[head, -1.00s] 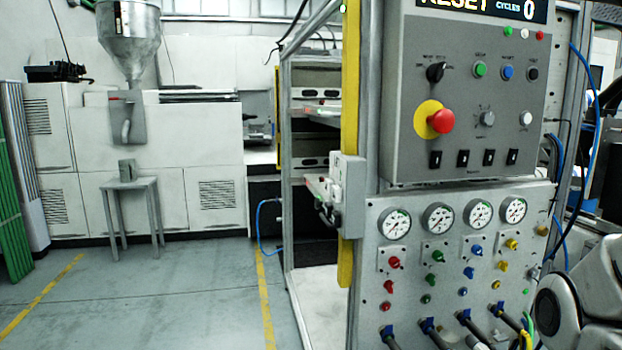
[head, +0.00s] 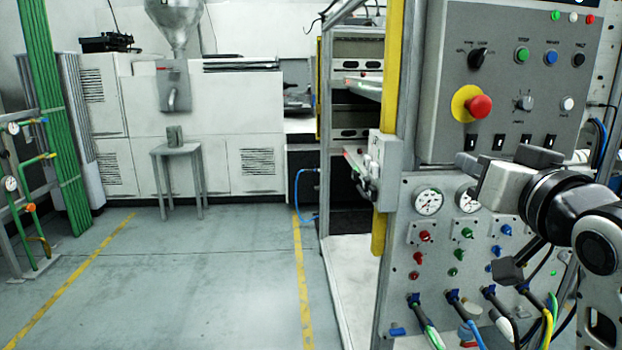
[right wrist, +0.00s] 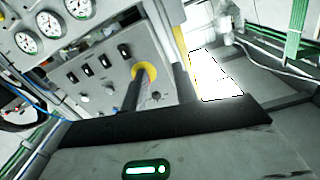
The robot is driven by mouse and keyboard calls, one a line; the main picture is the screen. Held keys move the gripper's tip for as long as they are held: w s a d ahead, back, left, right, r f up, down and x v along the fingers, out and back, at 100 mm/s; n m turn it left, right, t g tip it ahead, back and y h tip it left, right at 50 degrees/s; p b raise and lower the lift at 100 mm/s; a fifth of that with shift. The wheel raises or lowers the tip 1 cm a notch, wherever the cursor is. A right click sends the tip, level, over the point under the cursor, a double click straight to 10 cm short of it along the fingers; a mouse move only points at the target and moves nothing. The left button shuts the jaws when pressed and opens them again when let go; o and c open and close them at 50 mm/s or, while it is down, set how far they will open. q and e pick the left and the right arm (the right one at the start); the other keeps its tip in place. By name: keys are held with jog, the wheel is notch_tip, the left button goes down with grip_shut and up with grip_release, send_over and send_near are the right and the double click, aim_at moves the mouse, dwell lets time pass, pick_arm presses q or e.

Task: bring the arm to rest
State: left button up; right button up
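My right arm comes in from the right edge of the head view. My right gripper (head: 503,186) is raised in front of the machine's control panel (head: 450,60) and gauge panel (head: 400,270). It covers part of the gauge row. Its finger opening does not show clearly, and I see nothing held in it. My left gripper is not in view.
A red stop button (head: 479,106) and several knobs stick out of the panel near my right gripper. Hoses and handles (head: 428,330) hang below. A yellow post (head: 392,80) stands left of the panel. A small stool (head: 178,150) stands farther back; the floor (head: 190,290) before it is clear.

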jog(key=s+a+f+n+g+y+p, duration=0.1)
jog(key=s+a+f+g+p, duration=0.15)
jog(key=f, duration=0.95)
jog(key=s+a+f+n+g+p, duration=0.1)
jog(key=a+f+g, duration=0.15)
jog(key=f, duration=0.95)
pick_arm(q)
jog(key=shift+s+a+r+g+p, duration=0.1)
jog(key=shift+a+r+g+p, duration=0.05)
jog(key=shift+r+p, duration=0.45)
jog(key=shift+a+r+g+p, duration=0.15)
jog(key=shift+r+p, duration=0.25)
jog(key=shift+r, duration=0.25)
pick_arm(e)
jog(key=s+a+f+n+g+y, duration=0.1)
jog(key=s+a+f, duration=0.3)
jog(key=s+f, duration=1)
jog(key=shift+s+a+f+g, duration=0.2)
jog(key=shift+s+g, duration=0.3)
jog(key=shift+s, duration=0.3)
